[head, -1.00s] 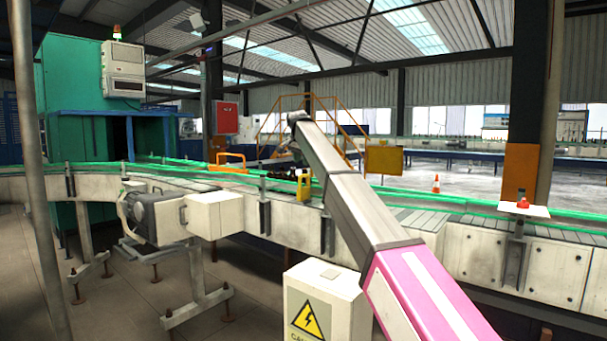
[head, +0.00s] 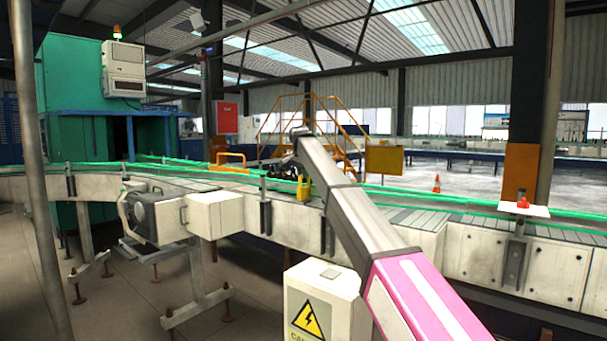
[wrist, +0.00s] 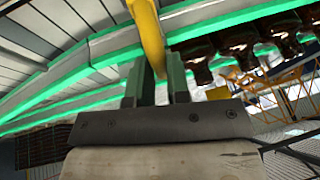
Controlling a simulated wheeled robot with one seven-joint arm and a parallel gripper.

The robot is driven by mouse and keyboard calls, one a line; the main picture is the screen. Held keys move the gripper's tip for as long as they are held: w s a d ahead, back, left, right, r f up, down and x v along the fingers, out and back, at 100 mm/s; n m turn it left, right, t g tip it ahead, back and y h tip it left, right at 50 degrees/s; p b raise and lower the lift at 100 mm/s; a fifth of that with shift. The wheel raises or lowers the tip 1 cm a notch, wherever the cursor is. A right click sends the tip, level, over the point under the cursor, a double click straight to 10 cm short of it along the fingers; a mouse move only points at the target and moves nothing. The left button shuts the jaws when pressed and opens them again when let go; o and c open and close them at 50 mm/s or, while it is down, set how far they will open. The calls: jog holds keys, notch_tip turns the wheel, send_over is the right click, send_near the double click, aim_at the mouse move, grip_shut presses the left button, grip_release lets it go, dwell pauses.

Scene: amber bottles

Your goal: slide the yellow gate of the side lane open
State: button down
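The yellow gate piece (head: 305,190) stands at the conveyor's near rail in the head view, just left of my arm and partly covered. In the wrist view a yellow bar (wrist: 148,35) comes down between the two fingers of my gripper (wrist: 160,75). The fingers are close together, with the bar filling the narrow gap, so my gripper looks shut on it. In the head view my dark gripper (head: 285,166) is over the belt, small and hard to make out. The side lane's opening cannot be made out.
Several amber bottles (wrist: 238,45) stand in a row right of the gripper in the wrist view, close to green rails (wrist: 115,55). A cabinet with a warning sign (head: 318,310) stands in front, near my arm.

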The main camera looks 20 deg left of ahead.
jog(key=s+a, duration=0.2)
jog(key=s, duration=0.4)
jog(key=shift+a, duration=0.25)
jog(key=c, duration=1.1)
grip_release()
jog(key=shift+s, duration=0.2)
jog(key=v, duration=1)
jog(key=shift+r, duration=0.3)
jog(key=shift+s, duration=0.15)
